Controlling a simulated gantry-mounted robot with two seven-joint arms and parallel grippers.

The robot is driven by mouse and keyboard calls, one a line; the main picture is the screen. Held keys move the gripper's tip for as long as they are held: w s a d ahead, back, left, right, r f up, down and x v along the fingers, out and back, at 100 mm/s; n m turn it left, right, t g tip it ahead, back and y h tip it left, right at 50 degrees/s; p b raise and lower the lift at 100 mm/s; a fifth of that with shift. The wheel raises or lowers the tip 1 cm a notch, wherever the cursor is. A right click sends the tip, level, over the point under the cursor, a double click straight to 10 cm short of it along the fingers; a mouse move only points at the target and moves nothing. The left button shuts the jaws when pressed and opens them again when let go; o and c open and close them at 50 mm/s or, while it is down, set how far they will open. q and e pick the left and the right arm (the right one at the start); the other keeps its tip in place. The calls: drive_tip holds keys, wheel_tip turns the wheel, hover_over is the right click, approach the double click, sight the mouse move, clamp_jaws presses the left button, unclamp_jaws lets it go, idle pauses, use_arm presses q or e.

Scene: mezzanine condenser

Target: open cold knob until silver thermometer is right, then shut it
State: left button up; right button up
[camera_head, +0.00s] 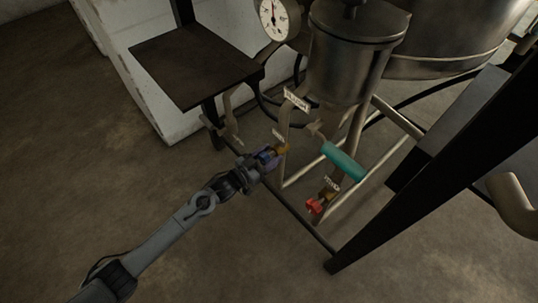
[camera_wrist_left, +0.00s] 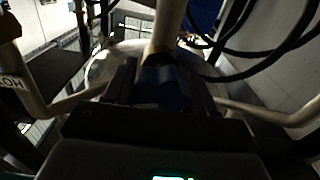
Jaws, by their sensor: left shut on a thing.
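The cold knob (camera_head: 267,155) is blue and sits on a brass valve low on the pipework, mid-picture in the head view. My left gripper (camera_head: 262,160) is shut on it. In the left wrist view the blue knob (camera_wrist_left: 160,88) lies between the dark fingers of my left gripper (camera_wrist_left: 162,95), which hide part of it. A round white dial (camera_head: 272,16) with a silver rim, seemingly the silver thermometer, is at the top of the head view, partly cut off. Its needle looks near upright; the reading is too small to tell. My right gripper is not in view.
A red knob (camera_head: 314,206) sits on another valve to the lower right, below a teal cylinder (camera_head: 343,161). A metal vessel (camera_head: 350,50) stands behind. A dark plate (camera_head: 190,62) is upper left, and a black beam (camera_head: 440,170) crosses at right.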

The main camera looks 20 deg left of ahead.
use_arm(q)
drive_tip(key=shift+r, duration=0.25)
drive_tip(key=shift+d+m+p, duration=0.2)
drive_tip(key=shift+m+p, duration=2.8)
drive_tip(key=shift+m, duration=7.6)
drive_tip(key=shift+f, duration=0.1)
drive_tip(key=o, duration=0.9)
drive_tip(key=shift+o, duration=0.5)
drive_tip(key=shift+s+f, duration=0.1)
drive_tip(key=shift+f, duration=0.1)
